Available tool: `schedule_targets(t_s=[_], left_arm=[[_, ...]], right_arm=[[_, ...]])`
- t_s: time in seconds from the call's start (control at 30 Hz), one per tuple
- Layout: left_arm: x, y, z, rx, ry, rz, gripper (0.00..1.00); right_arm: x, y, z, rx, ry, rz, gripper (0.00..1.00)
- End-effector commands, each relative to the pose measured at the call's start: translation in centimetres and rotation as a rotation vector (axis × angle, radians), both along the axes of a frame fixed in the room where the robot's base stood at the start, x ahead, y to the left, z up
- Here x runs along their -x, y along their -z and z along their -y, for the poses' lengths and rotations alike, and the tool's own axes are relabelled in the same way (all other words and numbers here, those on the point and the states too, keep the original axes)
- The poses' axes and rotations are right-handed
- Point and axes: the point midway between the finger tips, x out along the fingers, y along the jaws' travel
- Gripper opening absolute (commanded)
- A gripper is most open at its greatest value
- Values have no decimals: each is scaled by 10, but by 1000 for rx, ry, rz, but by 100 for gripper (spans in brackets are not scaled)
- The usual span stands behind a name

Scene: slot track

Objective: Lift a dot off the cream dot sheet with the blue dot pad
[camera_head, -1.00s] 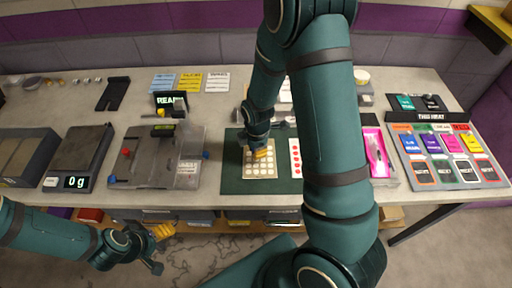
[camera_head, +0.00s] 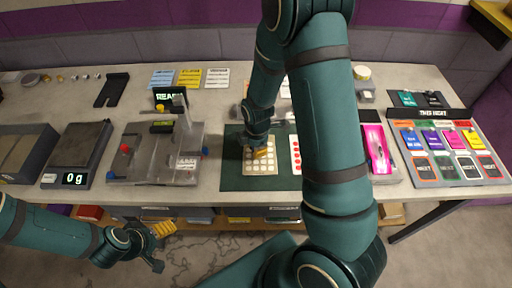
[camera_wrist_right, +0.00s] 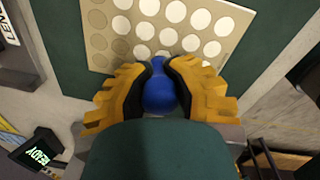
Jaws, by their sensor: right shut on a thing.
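The cream dot sheet (camera_head: 259,168) lies on the dark green mat (camera_head: 232,180) in the middle of the table. It carries rows of pale round dots, which also show at the top of the right wrist view (camera_wrist_right: 110,55). My right gripper (camera_head: 262,152) is over the sheet's far part. In the right wrist view its yellow fingers are shut on the blue dot pad (camera_wrist_right: 159,92), whose rounded blue body shows between them. The pad's underside is hidden, so I cannot tell whether it touches a dot. My left gripper (camera_head: 158,246) is low at the left, in front of the table edge, and looks empty.
A card with red dots (camera_head: 296,155) lies right of the sheet, partly behind my right arm. A clear-and-grey fixture (camera_head: 150,165) and a scale reading 0 g (camera_head: 80,150) stand to the left. A pink tray (camera_head: 377,150) and a card board (camera_head: 450,150) are at right.

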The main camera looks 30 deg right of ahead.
Motion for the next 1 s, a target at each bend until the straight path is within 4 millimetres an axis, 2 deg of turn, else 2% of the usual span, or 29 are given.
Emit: schedule_targets(t_s=[1.0], left_arm=[[0, 10, 0, 0, 0, 0, 79]], right_arm=[[0, 11, 0, 0, -1, 0, 0]])
